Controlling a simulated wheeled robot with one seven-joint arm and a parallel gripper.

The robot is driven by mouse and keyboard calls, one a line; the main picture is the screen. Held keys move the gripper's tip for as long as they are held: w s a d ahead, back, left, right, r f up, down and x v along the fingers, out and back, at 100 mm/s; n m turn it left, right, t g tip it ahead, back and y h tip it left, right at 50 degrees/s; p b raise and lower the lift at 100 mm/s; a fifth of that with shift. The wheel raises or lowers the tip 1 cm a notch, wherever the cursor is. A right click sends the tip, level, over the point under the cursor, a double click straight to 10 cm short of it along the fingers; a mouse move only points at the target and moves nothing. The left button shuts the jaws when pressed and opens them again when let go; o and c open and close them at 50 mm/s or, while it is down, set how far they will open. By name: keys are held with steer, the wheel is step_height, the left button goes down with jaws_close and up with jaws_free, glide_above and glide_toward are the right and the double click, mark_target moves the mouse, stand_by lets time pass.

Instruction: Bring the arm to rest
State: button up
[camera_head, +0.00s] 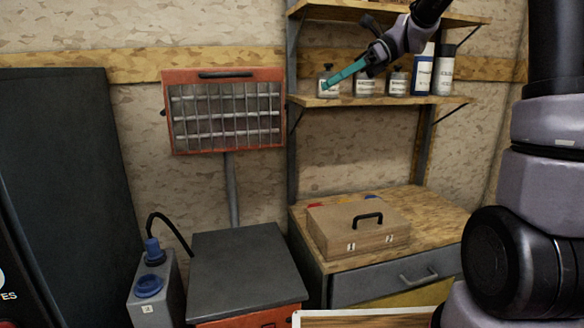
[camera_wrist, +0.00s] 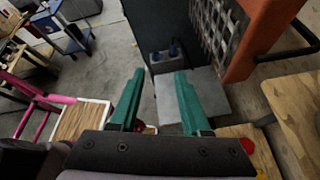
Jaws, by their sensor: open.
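My gripper (camera_head: 338,79) is in the upper middle of the head view, in front of the upper shelf's bottles. Its teal fingers point left and slightly down. In the wrist view my gripper (camera_wrist: 160,85) is open, with its two teal fingers apart and nothing held between them. My arm enters the head view from the top right, and its thick links fill the right side. Whether the fingers touch any bottle cannot be told from the head view.
Several bottles stand on a wooden shelf (camera_head: 375,101). Below, a wooden case (camera_head: 340,232) sits on a workbench (camera_head: 430,212). An orange-framed rack (camera_head: 225,74) is left of the shelf, above a dark-topped cabinet (camera_head: 245,268). Bare floor (camera_wrist: 100,72) shows in the wrist view.

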steer(key=s+d+f+n+t+h, duration=0.2)
steer(key=s+d+n+t+h, duration=0.3)
steer(key=s+d+n, duration=0.2)
steer(key=s+d+f+n+t+h, duration=0.2)
steer(key=s+d+n+t+h, duration=0.2)
steer(key=s+d+n, duration=0.3)
steer(key=shift+s+d+t+h, duration=0.45)
steer(key=shift+s+t, duration=0.15)
steer(key=shift+s, duration=0.65)
